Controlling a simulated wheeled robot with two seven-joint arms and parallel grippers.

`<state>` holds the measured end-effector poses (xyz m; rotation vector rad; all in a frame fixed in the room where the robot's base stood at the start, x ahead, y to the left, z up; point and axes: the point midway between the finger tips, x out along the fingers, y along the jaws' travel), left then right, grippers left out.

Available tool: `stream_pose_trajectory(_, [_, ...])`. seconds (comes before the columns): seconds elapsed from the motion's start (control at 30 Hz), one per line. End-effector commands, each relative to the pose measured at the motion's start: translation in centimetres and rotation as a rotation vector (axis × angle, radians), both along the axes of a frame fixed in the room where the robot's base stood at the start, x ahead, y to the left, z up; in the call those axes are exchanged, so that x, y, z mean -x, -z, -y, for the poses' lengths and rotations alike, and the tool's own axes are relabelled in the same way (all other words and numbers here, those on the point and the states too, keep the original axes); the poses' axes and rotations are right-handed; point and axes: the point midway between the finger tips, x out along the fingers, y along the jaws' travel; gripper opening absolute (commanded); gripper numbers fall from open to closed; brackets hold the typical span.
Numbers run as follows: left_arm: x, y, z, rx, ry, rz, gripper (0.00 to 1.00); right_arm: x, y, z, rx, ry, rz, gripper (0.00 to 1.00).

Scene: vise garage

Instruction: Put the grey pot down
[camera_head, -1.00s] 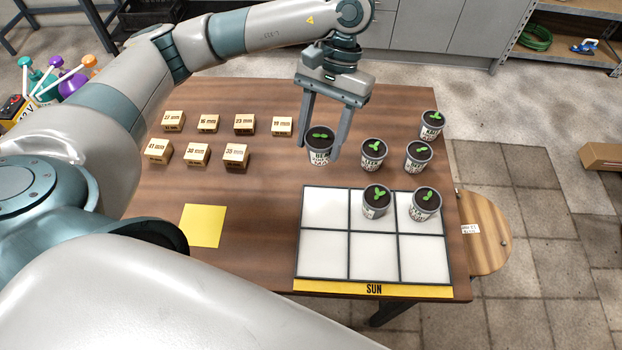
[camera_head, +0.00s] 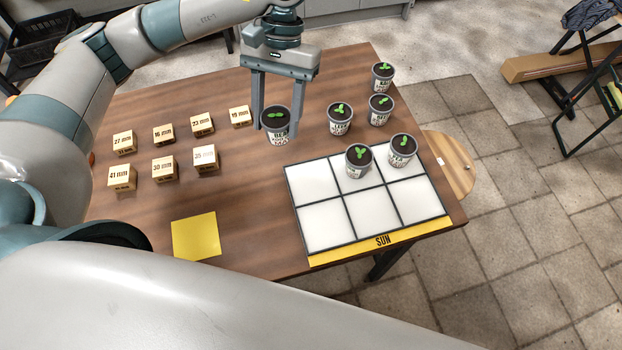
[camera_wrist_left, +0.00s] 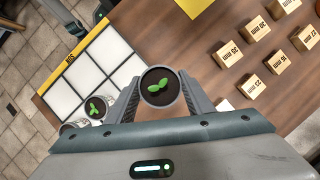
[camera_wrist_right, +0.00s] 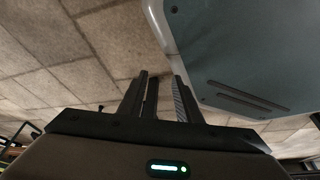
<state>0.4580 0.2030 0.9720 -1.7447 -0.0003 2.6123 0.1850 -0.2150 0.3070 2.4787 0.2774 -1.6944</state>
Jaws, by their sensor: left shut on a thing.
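My left gripper (camera_head: 277,122) is shut on a grey pot (camera_head: 279,134) with dark soil and a green seedling. It holds the pot upright behind the back left cell of the SUN grid (camera_head: 322,226); whether the pot touches the table is unclear. In the left wrist view the pot (camera_wrist_left: 160,87) sits between both fingers. Similar pots stand on the grid's back middle (camera_head: 358,162) and back right (camera_head: 402,151) cells. My right gripper (camera_wrist_right: 164,85) shows only in its wrist view, with its fingers apart and nothing between them.
Three more pots (camera_head: 340,119) stand behind the grid. Small wooden blocks with mm labels (camera_head: 163,169) stand in two rows on the left. A yellow square (camera_head: 196,236) lies at the front. The grid's back left cell and front row are bare.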

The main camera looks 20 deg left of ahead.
Motion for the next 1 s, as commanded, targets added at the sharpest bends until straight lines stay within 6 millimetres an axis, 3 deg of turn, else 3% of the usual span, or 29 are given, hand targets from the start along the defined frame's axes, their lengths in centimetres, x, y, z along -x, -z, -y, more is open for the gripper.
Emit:
stream_pose_trajectory(0.17, [-0.1, 0.1, 0.3, 0.001, -0.025, -0.001, 0.23, -0.1, -0.1, 0.0, 0.000, 0.000, 0.001, 0.31])
stream_pose_trajectory(0.37, [-0.5, 0.6, 2.1, 0.002, -0.177, -0.002, 0.23, 0.5, 0.0, 0.0, 0.001, 0.001, -0.009, 0.31])
stream_pose_trajectory(0.8, [-2.0, 1.1, 9.9, 0.006, -0.904, -0.002, 0.23, 4.4, 0.5, 0.6, 0.015, 0.002, -0.082, 0.31])
stream_pose_trajectory(1.0, [-2.7, 0.6, 13.3, 0.007, -1.242, -0.001, 0.23, 4.4, 0.5, 0.8, 0.018, 0.002, -0.090, 0.31])
